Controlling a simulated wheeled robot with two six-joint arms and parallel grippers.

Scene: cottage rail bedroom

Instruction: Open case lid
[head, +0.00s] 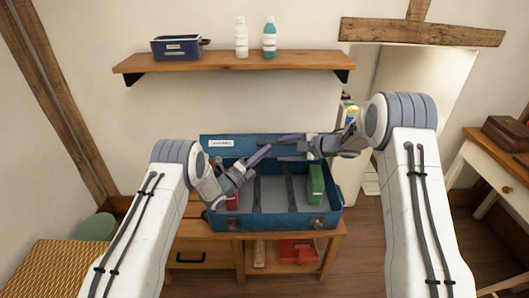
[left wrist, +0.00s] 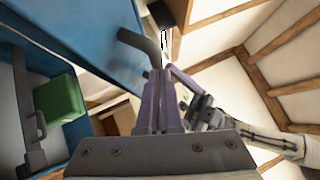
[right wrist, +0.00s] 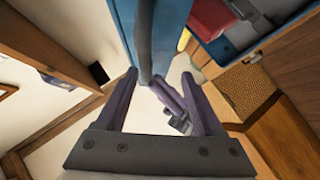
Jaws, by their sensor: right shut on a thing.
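The blue case (head: 270,221) stands open-topped on a wooden table, with its lid (head: 225,147) raised roughly upright at the back. My right gripper (head: 288,147) is at the lid's right part. In the right wrist view the lid (right wrist: 160,25) runs up from between its spread fingers (right wrist: 165,95), which are shut on it. My left gripper (head: 258,156) is above the case interior, in front of the lid. Its fingers (left wrist: 158,95) are together in the left wrist view, close beside the lid (left wrist: 85,35); whether they touch it is unclear.
A green box (head: 316,184) and a red item (head: 232,198) are inside the case. A shelf (head: 235,61) above holds a dark blue bin (head: 176,47) and two bottles (head: 241,38). A red object (head: 297,252) lies on the table's lower shelf. A desk (head: 480,162) stands at right.

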